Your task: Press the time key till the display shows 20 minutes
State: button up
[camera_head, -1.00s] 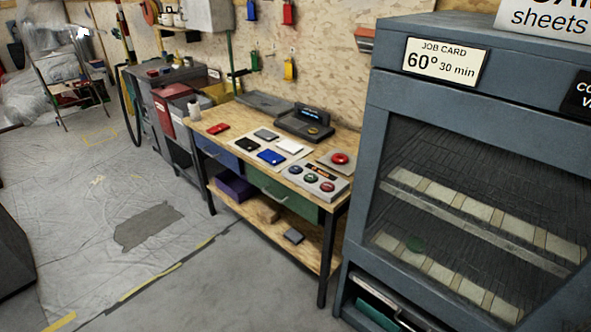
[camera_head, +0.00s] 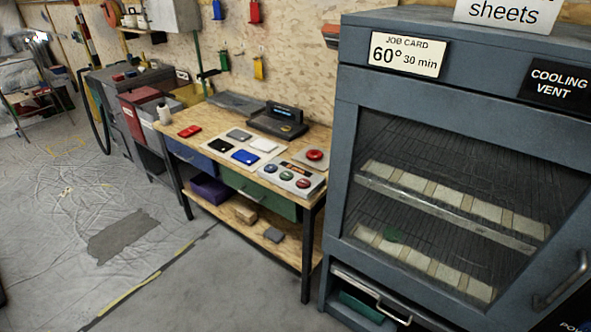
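A grey control box (camera_head: 291,189) lies on the front right of the wooden bench. It has a row of round keys on top: one at the left (camera_head: 270,168), a green one in the middle (camera_head: 286,176) and a reddish one at the right (camera_head: 303,183). Behind the keys is a small dark display (camera_head: 301,169) with orange characters, too small to read. The key labels cannot be read, so I cannot tell which is the time key. My gripper is not in view.
A red mushroom button (camera_head: 314,155) sits behind the box. Coloured cards lie on the bench (camera_head: 212,130), with a dark device (camera_head: 277,121) behind. A grey cabinet (camera_head: 345,120) stands close at right; its job card (camera_head: 404,54) reads 60° 30 min. Open floor (camera_head: 190,290) lies in front.

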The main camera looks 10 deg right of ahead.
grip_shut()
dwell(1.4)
